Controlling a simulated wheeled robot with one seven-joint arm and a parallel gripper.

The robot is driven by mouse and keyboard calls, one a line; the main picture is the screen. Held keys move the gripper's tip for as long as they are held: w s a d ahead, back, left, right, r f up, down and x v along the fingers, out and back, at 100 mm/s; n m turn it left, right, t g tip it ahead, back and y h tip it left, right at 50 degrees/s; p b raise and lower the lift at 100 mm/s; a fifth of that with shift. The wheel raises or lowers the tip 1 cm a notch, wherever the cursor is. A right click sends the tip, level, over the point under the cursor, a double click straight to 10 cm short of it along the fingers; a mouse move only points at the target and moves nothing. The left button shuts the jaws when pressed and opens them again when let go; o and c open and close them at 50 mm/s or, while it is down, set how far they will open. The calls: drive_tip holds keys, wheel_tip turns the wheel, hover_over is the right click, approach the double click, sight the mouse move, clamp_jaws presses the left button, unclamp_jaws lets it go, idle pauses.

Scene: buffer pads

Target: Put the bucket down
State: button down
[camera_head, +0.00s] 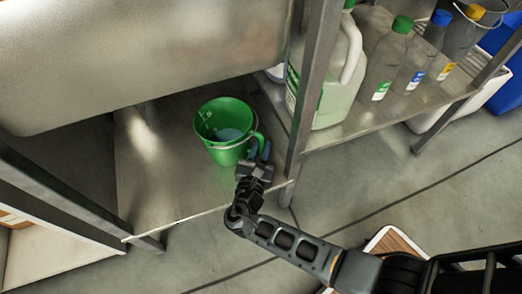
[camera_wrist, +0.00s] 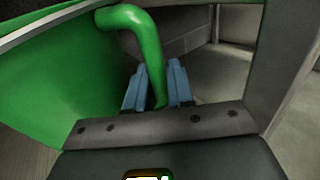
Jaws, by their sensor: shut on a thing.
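In the wrist view the blue fingers (camera_wrist: 157,85) sit on either side of the handle (camera_wrist: 145,40), and the bucket wall (camera_wrist: 60,80) fills the left. The bucket's underside is hidden.
A metal post (camera_head: 313,90) stands right of the bucket. A large jug (camera_head: 328,85) and several bottles (camera_head: 388,65) are on the shelf beyond it. The sink's steel side (camera_head: 140,55) hangs above and behind. The shelf left of the bucket is clear.

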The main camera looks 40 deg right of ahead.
drive_tip(key=shift+f, duration=0.1)
drive_tip(key=c, duration=1)
unclamp_jaws()
drive_tip(key=shift+r, duration=0.2)
drive_tip(key=shift+s+a+p, duration=0.25)
drive_tip(key=shift+a+p, duration=0.05)
drive_tip(key=shift+a, duration=0.05)
drive_tip(key=p+v, duration=0.3)
drive_tip(key=v, duration=0.8)
drive_tip(key=shift+s, duration=0.15)
